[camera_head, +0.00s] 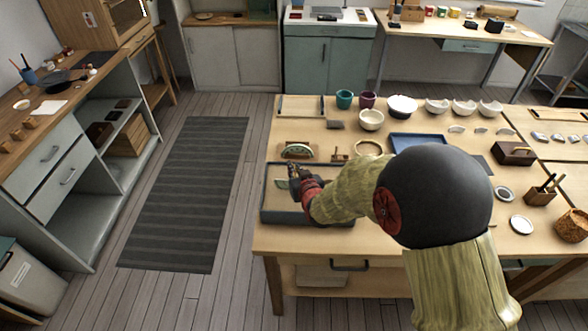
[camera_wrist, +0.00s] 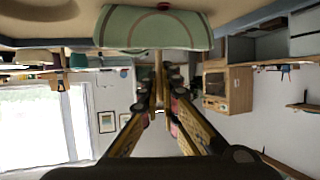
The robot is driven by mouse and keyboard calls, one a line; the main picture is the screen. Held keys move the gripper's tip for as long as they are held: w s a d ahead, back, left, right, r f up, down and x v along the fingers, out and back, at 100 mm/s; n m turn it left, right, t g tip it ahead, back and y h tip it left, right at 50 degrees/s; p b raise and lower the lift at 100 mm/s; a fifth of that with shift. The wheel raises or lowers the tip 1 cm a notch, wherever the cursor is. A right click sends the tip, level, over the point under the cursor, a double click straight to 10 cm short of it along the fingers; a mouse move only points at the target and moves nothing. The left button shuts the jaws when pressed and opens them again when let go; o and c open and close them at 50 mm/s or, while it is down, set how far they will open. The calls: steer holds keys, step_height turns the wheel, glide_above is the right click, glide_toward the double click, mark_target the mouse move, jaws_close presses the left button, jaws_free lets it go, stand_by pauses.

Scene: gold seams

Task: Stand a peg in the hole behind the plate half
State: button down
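A pale green plate half (camera_wrist: 150,28) with a brown curved line fills the top of the wrist view, just beyond my fingertips. A small green piece, likely this half, shows in the head view (camera_head: 282,184) over the sand-coloured floor of the dark tray (camera_head: 285,217). My gripper (camera_head: 296,173) is over the tray, close to the right of that piece. In the wrist view its two fingers (camera_wrist: 159,88) converge around a thin tan stick, likely a peg (camera_wrist: 158,66). Whether they press on it is unclear. The hole is not discernible; my arm covers the tray's right part.
Behind the tray stand a wooden holder with a green-white arc (camera_head: 297,149) and a small wooden rack (camera_head: 340,157). A blue tray (camera_head: 415,141), bowls (camera_head: 402,106) and cups (camera_head: 344,98) occupy the table's back.

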steer(key=shift+s+f+b, duration=0.1)
steer(key=shift+f+b, duration=0.9)
steer(key=shift+f, duration=0.15)
stand_by(1.0)
steer(key=shift+r, duration=0.15)
steer(key=shift+r+p, duration=1.25)
steer(key=shift+r, duration=1.3)
steer(key=shift+f, duration=0.1)
steer(key=shift+f+b, duration=0.95)
steer(key=shift+f+b, duration=0.8)
steer(key=shift+b, duration=0.5)
stand_by(0.8)
